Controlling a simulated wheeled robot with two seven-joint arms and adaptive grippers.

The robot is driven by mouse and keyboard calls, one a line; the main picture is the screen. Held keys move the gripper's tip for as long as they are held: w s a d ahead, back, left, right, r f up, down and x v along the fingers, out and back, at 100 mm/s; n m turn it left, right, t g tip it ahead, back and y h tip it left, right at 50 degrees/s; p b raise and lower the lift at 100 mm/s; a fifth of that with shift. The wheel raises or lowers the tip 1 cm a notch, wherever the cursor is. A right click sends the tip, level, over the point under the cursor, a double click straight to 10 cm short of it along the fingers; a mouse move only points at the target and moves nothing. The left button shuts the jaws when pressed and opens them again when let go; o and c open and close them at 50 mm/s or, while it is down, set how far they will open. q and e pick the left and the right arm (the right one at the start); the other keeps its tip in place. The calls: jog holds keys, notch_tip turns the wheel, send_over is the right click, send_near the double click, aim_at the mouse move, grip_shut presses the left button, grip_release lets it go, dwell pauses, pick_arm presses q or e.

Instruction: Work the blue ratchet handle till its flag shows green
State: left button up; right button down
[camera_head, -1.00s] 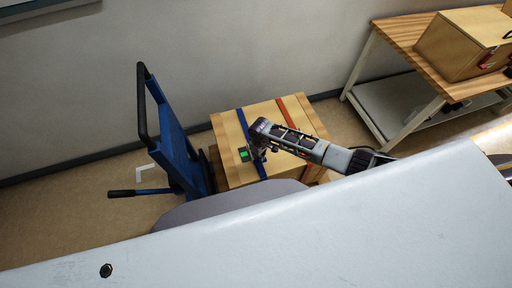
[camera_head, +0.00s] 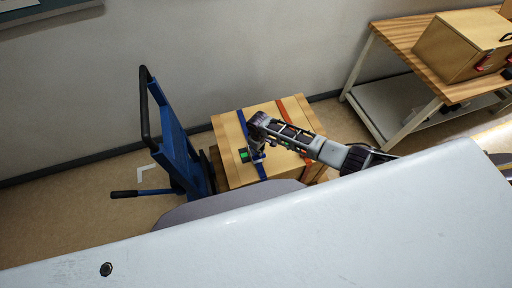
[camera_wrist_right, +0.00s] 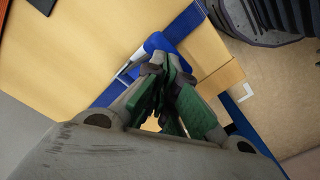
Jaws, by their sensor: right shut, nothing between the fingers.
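The wooden crate (camera_head: 228,135) has a blue strap (camera_head: 242,120) across its top. In the wrist view, a blue handle (camera_wrist_right: 160,43) stands at the fingertips, beside a pale metal part. My right gripper (camera_head: 258,156) points down over the ratchet. Its fingers (camera_wrist_right: 166,66) are shut with nothing between them, close by the handle; I cannot tell whether they touch it. They hide part of the ratchet. My left gripper is not in view.
An orange strap (camera_head: 285,112) crosses the crate to the right. A blue hand truck (camera_head: 175,135) with a black handle stands left of the crate. A wooden workbench (camera_head: 398,32) with a box (camera_head: 455,50) stands at the right. Open floor lies at far left.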

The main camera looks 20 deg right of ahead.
jog(key=w+r+p, duration=0.1)
jog(key=r, duration=0.1)
jog(key=w+r+p, duration=0.1)
jog(key=r, duration=0.1)
jog(key=shift+w, duration=0.2)
dwell(0.5)
jog(key=shift+r, duration=2.45)
jog(key=shift+a, duration=0.15)
